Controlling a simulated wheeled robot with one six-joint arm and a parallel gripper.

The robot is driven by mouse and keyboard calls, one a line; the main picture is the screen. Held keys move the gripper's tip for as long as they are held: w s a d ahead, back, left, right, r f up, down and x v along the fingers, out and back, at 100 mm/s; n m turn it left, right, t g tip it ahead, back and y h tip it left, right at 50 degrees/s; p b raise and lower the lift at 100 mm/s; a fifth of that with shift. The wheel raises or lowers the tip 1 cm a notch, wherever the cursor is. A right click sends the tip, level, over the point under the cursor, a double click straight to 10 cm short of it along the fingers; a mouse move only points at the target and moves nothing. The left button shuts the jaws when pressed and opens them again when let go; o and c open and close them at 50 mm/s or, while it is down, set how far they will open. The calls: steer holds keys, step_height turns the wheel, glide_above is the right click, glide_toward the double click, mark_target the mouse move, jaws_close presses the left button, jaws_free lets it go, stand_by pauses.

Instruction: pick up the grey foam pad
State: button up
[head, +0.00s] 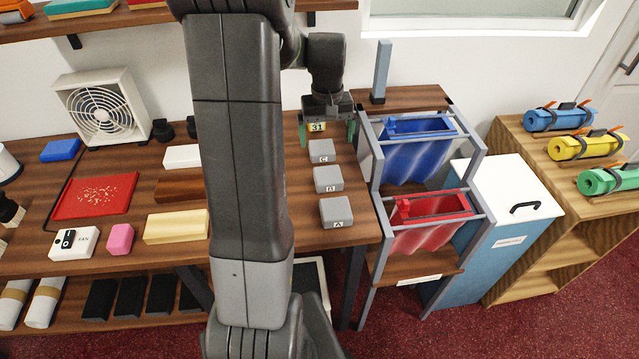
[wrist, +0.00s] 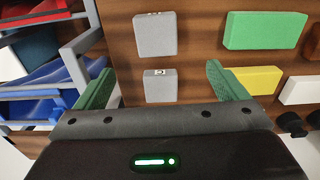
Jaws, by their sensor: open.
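Three alike grey blocks lie in a row at the right end of the wooden counter in the head view, labelled C (head: 321,151), B (head: 327,179) and A (head: 337,212). The pictures do not show which is the foam pad. My gripper (head: 328,130) is open and empty, with green fingers pointing down just behind block C. In the wrist view my gripper (wrist: 160,72) has its fingers wide apart. How high the fingers are is unclear.
A rack with a blue fabric bin (head: 410,150) and a red one (head: 430,219) stands right of the counter. A green block (wrist: 264,30) and a yellow block (wrist: 253,79) lie near the grey ones. My arm hides the counter's middle in the head view.

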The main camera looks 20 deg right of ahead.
mark_target(328, 175)
steer(key=f, duration=0.4)
steer(key=f+p, duration=0.1)
steer(key=f, duration=0.4)
steer(key=f+p, duration=0.1)
steer(key=f, duration=0.4)
steer(key=shift+s+d, duration=0.15)
steer(key=shift+d, duration=0.2)
steer(key=c, duration=1)
